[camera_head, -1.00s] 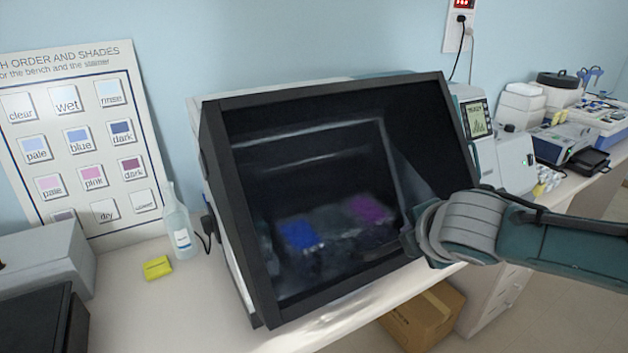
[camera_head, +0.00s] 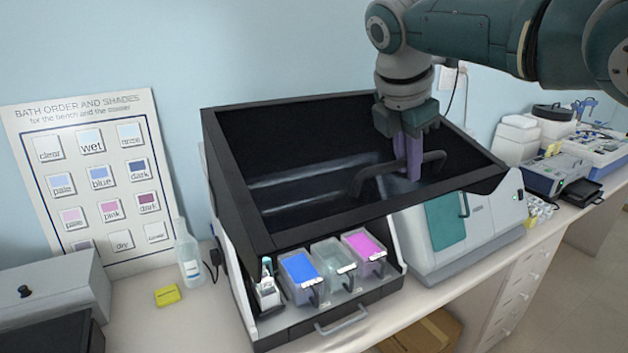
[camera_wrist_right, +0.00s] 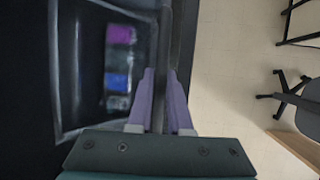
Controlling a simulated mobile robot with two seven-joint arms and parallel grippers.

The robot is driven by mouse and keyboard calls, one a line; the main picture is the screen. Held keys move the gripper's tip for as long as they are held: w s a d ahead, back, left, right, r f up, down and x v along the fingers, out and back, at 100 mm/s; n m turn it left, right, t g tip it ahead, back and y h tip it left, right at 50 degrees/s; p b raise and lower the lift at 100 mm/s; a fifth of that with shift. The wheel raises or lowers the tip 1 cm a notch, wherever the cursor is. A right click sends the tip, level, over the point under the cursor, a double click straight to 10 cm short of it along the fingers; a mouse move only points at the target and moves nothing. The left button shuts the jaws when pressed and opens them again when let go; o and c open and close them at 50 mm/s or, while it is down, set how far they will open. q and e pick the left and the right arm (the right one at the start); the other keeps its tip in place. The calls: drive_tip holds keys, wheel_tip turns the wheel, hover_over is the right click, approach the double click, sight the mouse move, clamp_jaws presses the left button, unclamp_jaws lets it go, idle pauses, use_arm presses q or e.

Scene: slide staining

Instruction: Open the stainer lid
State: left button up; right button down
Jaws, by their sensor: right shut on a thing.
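The stainer lid (camera_head: 310,190) is a dark see-through panel in a black frame. It is tilted up, with its front edge raised above the stainer base (camera_head: 330,318). Baths with blue, clear and pink contents show in the opening under it. My right gripper (camera_head: 407,172) reaches down from above with purple fingers, shut on the black lid handle (camera_head: 436,160). In the right wrist view the fingers (camera_wrist_right: 160,100) close on a dark bar beside the lid. My left gripper is not in view.
A wash bottle (camera_head: 187,258) and a yellow pad (camera_head: 167,295) stand left of the stainer. A white and green machine (camera_head: 465,225) stands close on its right. A shade chart (camera_head: 90,175) leans on the wall behind.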

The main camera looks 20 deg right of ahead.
drive_tip(key=shift+w+r+b, duration=0.1)
drive_tip(key=shift+w+r, duration=0.35)
drive_tip(key=shift+r, duration=0.35)
drive_tip(key=shift+w+r+b, duration=0.1)
drive_tip(key=shift+w+r, duration=0.3)
drive_tip(key=shift+r, duration=0.45)
drive_tip(key=shift+w+r+b, duration=0.1)
drive_tip(key=shift+w+r, duration=0.35)
drive_tip(key=shift+r, duration=0.35)
drive_tip(key=c, duration=1.1)
unclamp_jaws()
drive_tip(key=shift+a, duration=0.1)
